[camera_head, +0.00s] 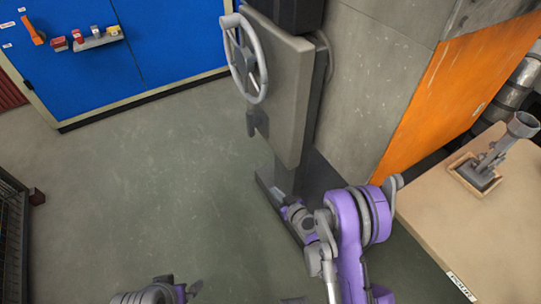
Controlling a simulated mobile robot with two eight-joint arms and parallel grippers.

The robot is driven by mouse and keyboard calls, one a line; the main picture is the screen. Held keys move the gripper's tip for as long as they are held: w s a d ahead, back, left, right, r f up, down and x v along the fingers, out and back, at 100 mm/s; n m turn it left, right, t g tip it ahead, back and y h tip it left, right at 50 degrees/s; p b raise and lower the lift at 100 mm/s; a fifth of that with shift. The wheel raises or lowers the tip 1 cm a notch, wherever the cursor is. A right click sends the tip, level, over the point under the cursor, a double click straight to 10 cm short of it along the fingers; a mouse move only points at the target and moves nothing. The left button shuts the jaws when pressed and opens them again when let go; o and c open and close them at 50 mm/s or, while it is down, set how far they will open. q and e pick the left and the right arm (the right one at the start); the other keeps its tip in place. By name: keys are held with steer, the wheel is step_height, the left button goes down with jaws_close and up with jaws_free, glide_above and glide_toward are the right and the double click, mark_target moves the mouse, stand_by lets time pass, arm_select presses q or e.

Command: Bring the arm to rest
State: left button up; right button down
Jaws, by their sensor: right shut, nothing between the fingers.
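My right arm, purple and grey, rises from the bottom edge right of centre and bends to the left. Its gripper (279,194) is small in the view, shut and empty, pointing up and left over the foot of the grey machine. I cannot tell whether it touches the machine's base. Only a grey and purple piece of my left arm shows at the bottom edge. My left gripper is out of view.
A grey machine door (283,85) with a handwheel (243,58) stands ahead of my right gripper. An orange panel (440,95) is to the right. A tan table (480,225) holds a grey fixture (482,172). A blue cabinet (170,45) stands at the back. The green floor (170,185) at centre-left is clear.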

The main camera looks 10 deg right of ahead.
steer(key=s+r+g, duration=0.4)
steer(key=s+r, duration=0.6)
steer(key=r, duration=0.4)
steer(key=s+d+r+m+g+h, duration=0.2)
steer(key=s+d, duration=0.1)
steer(key=s, duration=0.8)
steer(key=s+d+r+m+g+h, duration=0.1)
steer(key=s+d+m+g+h, duration=0.15)
steer(key=s, duration=0.85)
arm_select(q)
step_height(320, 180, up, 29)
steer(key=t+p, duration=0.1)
steer(key=p, duration=2.5)
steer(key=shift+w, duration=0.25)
arm_select(e)
step_height(320, 180, up, 30)
steer(key=t, duration=0.1)
steer(key=shift+w+d+f, duration=0.2)
steer(key=shift+w+d, duration=0.1)
steer(key=shift+d, duration=0.05)
